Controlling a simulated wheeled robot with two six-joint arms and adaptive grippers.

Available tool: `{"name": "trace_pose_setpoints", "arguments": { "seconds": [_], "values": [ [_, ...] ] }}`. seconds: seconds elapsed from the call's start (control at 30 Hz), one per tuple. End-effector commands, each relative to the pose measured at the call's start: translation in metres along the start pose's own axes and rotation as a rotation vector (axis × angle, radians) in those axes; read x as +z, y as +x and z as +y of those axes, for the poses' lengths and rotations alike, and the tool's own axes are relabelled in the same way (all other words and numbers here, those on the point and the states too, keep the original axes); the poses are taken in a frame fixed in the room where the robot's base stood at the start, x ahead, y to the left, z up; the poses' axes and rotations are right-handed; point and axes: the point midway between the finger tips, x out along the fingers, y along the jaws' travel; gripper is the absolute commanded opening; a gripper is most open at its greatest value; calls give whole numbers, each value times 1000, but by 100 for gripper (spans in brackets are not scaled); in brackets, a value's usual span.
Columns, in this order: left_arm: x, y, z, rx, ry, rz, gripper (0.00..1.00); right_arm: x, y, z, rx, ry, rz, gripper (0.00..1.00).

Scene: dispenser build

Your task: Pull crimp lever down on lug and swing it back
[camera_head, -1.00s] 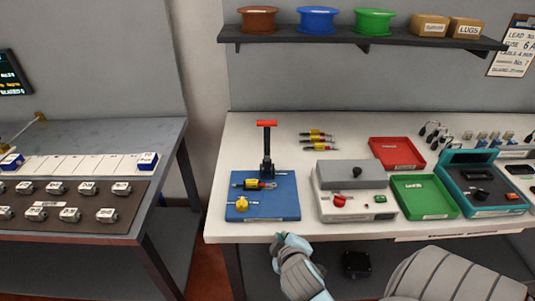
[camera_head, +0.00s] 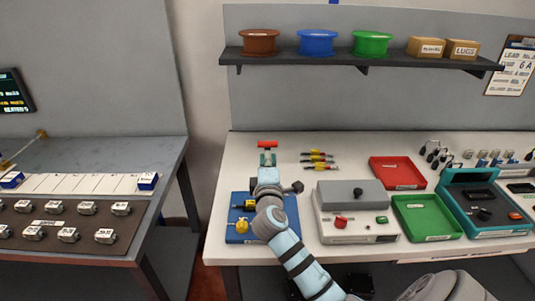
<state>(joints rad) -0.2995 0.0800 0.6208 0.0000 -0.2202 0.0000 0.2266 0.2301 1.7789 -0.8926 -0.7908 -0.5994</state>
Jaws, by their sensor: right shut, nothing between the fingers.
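The crimp lever stands upright on the blue base (camera_head: 238,238), with its red handle (camera_head: 267,144) on top. My right gripper (camera_head: 267,158) is at the lever, just below the red handle, and is shut. My wrist and forearm cover most of the lever post and the right part of the blue base. A yellow and black piece (camera_head: 244,206) lies on the base, and a yellow knob (camera_head: 241,224) is at its front left. The lug is hidden behind my arm. My left gripper is not in view.
A grey and white box with a red knob (camera_head: 341,222) stands close right of my arm. Several yellow and red pieces (camera_head: 317,159) lie behind it. A red tray (camera_head: 397,173) and a green tray (camera_head: 426,217) are further right. A shelf (camera_head: 340,58) hangs above.

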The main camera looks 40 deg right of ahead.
Motion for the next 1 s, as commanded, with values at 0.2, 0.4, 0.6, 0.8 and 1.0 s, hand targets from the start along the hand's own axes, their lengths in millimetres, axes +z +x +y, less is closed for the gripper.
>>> {"name": "trace_pose_setpoints", "arguments": {
  "seconds": [0.2,0.4,0.6,0.8,1.0],
  "values": [
    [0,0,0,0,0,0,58,0,23,0,1,1,0,0],
    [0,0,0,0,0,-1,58,0,26,0,0,1,0,0],
    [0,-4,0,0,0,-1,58,0,26,1,-7,1,0,0],
    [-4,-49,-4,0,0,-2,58,0,46,13,-109,-1,0,0],
    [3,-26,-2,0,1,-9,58,5,76,-11,-118,0,4,0]
  ]
}}
